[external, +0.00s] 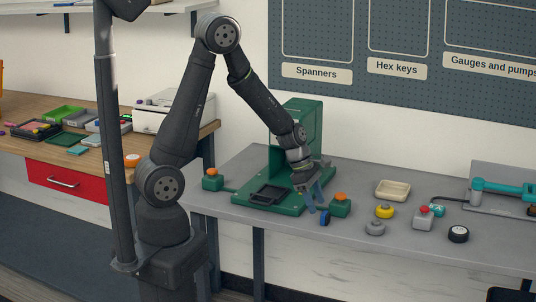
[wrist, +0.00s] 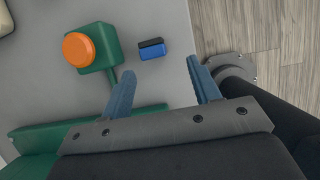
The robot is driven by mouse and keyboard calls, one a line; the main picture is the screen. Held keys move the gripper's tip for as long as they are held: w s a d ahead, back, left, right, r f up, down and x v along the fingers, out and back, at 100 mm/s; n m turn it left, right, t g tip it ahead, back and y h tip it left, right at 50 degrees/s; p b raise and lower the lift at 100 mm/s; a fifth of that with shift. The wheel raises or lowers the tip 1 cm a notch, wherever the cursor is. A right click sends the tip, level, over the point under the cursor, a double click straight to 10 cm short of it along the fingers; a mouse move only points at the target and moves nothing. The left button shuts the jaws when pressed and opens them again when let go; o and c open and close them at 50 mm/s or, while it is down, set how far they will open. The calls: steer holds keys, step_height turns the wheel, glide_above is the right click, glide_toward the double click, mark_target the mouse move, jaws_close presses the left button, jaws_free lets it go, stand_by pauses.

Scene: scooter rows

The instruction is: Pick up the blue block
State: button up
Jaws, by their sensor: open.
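The small blue block (external: 325,218) lies on the grey bench top near its front edge, in front of a green box with an orange button. In the wrist view the blue block (wrist: 153,52) shows a dark strip along its far side; I cannot tell if that is shadow or part of it. My gripper (external: 316,200) is open and empty, pointing down just above and beside the block. In the wrist view the gripper (wrist: 160,70) has its two blue fingers spread, with the block beyond the fingertips, between their lines.
The green button box (external: 340,206) stands close beside the block; its orange button (wrist: 78,49) is left of it in the wrist view. The green press (external: 300,130) stands behind. A yellow knob (external: 384,211), grey knob (external: 375,228) and beige tray (external: 392,190) are to the right.

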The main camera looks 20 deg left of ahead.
mark_target(326, 212)
steer(key=shift+w+d+f, duration=0.2)
steer(key=shift+d+f, duration=0.65)
steer(key=shift+f, duration=0.3)
steer(key=shift+w+d+f, duration=0.2)
steer(key=shift+d+f, duration=0.65)
steer(key=shift+f, duration=0.3)
steer(key=c, duration=1.1)
steer(key=shift+o, duration=0.2)
steer(key=shift+r, duration=0.1)
